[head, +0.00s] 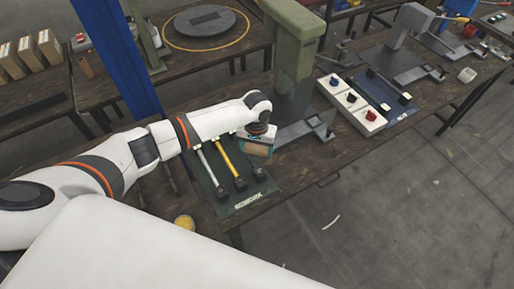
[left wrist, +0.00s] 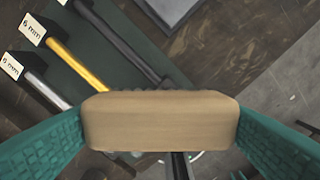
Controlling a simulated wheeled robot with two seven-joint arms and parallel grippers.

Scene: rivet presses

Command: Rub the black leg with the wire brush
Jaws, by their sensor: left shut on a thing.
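My left gripper (head: 257,146) is shut on the wire brush, a pale wooden block (left wrist: 160,122) held between teal fingers. A narrow row of bristles shows along its far edge in the left wrist view. In the head view the brush (head: 256,150) is over the right part of a dark green mat (head: 231,206). The black leg (left wrist: 122,42) is a dark rod lying on the mat, its near part hidden behind the brush. I cannot tell whether bristles and leg touch. My right gripper is not in view.
A yellow rod (head: 229,163) and a silver rod (head: 208,170) lie beside the black one, with "6 mm" labels at their ends. A green press (head: 293,50) stands behind. A white switch box (head: 350,103) is to the right. A yellow round item (head: 185,222) is at the front left.

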